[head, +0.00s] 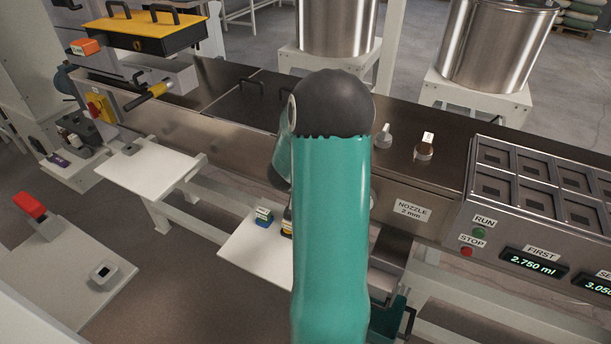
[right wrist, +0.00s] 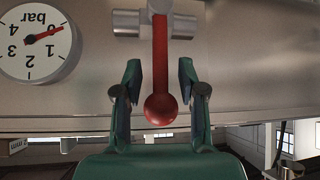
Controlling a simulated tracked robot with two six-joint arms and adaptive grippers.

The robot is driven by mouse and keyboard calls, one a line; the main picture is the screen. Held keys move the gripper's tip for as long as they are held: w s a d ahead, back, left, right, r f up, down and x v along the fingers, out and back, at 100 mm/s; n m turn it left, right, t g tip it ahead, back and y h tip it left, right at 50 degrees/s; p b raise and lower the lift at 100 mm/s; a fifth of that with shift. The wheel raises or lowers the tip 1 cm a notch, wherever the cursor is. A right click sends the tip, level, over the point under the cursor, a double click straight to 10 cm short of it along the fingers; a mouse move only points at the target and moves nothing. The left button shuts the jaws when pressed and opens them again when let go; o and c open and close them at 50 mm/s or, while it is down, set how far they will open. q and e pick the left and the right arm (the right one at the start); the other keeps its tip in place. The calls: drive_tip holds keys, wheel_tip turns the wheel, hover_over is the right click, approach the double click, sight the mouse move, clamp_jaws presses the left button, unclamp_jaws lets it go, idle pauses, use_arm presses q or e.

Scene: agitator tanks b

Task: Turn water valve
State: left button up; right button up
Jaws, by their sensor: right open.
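The water valve shows in the right wrist view as a red lever (right wrist: 160,60) with a round red knob (right wrist: 160,110) at its end. The lever comes from a metal pipe fitting (right wrist: 130,22) on the steel panel. My right gripper (right wrist: 159,68) is open, with one finger on each side of the lever and a visible gap on both sides. The knob lies between the fingers, nearer the palm. In the head view my teal arm covers the middle, and the valve and right gripper are hidden behind it. My left gripper is not in view.
A round pressure gauge (right wrist: 38,42) beside the valve appears upside down, its red needle near 0 bar. A steel bench front (head: 215,130) carries a NOZZLE label (head: 412,208). A console with RUN and STOP buttons (head: 479,233) stands right. A white shelf (head: 150,168) juts out left.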

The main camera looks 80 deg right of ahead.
drive_tip(key=v, duration=1.1)
drive_tip(key=shift+a+r, duration=0.2)
drive_tip(key=shift+r, duration=0.1)
drive_tip(key=shift+w, duration=0.1)
